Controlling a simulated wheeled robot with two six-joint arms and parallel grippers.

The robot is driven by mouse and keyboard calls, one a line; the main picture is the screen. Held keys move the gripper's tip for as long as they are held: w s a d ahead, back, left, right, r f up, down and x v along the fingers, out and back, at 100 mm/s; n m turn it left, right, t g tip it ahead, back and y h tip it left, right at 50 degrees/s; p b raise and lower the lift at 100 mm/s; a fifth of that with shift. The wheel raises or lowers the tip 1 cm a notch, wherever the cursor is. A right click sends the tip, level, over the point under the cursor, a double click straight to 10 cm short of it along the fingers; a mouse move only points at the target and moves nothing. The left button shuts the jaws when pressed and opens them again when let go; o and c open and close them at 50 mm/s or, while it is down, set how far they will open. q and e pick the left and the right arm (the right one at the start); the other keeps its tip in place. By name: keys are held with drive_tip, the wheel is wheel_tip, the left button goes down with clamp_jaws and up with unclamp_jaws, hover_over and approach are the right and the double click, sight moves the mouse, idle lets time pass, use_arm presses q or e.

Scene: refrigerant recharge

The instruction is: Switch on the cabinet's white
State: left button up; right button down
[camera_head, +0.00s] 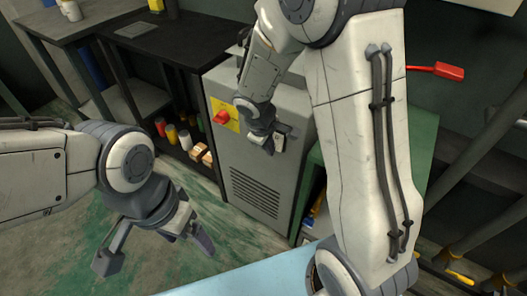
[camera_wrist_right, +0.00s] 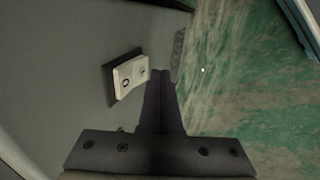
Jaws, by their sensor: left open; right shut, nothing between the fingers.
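The grey cabinet (camera_head: 262,165) stands beyond my arms. Its white rocker switch (camera_wrist_right: 130,75) sits in a dark frame on the cabinet face in the right wrist view, with a ring mark near its left end and a small mark near its right end. Which end is pressed in, I cannot tell. My right gripper (camera_wrist_right: 160,73) is shut and empty, its fingertips just right of the switch; whether they touch it is unclear. In the head view my right gripper (camera_head: 268,143) is at the cabinet front.
A red knob on a yellow plate (camera_head: 222,116) is on the cabinet front, left of my right gripper. A vent grille (camera_head: 254,192) is below. A dark bench (camera_head: 150,45) with bottles and boxes underneath stands to the left. A red-handled tool (camera_head: 448,71) lies at the right.

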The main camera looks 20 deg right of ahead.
drive_tip(key=shift+w+d, duration=0.3)
drive_tip(key=shift+d, duration=0.1)
drive_tip(key=shift+f, duration=0.1)
drive_tip(key=shift+w+d+f, duration=0.1)
drive_tip(key=shift+w+d, duration=0.1)
drive_tip(key=shift+d, duration=0.05)
